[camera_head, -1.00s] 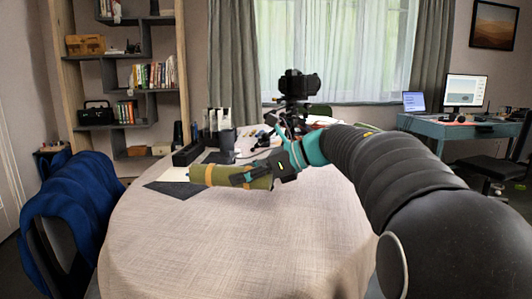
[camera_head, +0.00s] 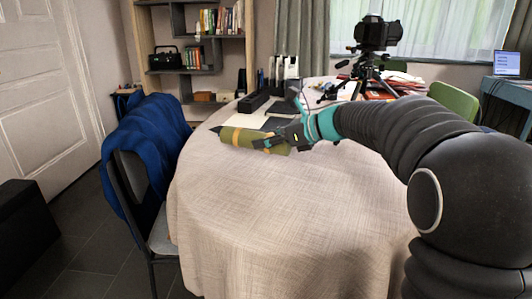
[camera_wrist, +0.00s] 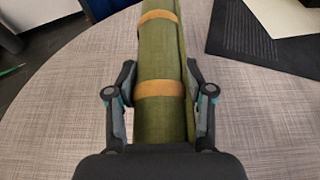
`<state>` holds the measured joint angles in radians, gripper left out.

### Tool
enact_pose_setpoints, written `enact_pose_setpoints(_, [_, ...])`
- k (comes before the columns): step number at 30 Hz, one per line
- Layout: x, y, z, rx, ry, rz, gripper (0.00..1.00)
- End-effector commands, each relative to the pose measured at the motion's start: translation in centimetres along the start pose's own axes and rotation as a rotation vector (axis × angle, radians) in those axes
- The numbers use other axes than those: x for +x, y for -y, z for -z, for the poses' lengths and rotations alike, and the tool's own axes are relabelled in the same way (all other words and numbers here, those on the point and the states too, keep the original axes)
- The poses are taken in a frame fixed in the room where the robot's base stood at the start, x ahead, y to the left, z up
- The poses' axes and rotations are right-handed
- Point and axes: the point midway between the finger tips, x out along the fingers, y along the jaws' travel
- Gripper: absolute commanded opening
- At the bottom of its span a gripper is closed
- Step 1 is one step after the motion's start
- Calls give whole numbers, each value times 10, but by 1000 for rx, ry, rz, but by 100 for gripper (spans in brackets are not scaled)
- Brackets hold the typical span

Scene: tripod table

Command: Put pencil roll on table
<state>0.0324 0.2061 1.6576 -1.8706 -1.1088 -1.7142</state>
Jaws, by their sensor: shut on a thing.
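The pencil roll (camera_head: 237,136) is an olive-green cylinder with tan bands. My gripper (camera_head: 277,143) is shut on it, near its right end in the head view. In the wrist view the roll (camera_wrist: 160,60) runs lengthwise between the two fingers of my gripper (camera_wrist: 160,95), with its far end cut off by the top edge. The table (camera_head: 260,210) is round with a pale woven cloth, and its top also shows in the wrist view (camera_wrist: 75,110). The roll is over the tabletop; I cannot tell whether it touches the cloth.
A dark mat with a pale sheet (camera_head: 245,121) lies just behind the roll. A camera on a tripod (camera_head: 370,55) and papers stand at the back. A chair with a blue jacket (camera_head: 150,140) is at the left edge. The front tabletop is clear.

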Motion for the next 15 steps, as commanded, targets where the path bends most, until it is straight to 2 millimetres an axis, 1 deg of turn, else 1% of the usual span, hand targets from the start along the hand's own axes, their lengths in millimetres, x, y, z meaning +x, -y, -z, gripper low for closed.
enact_pose_setpoints(2, [3,0,5,2,0,-1,11])
enact_pose_setpoints(9, [14,0,34,3,-1,-1,11])
enact_pose_setpoints(15, [15,-1,36,-1,-1,0,11])
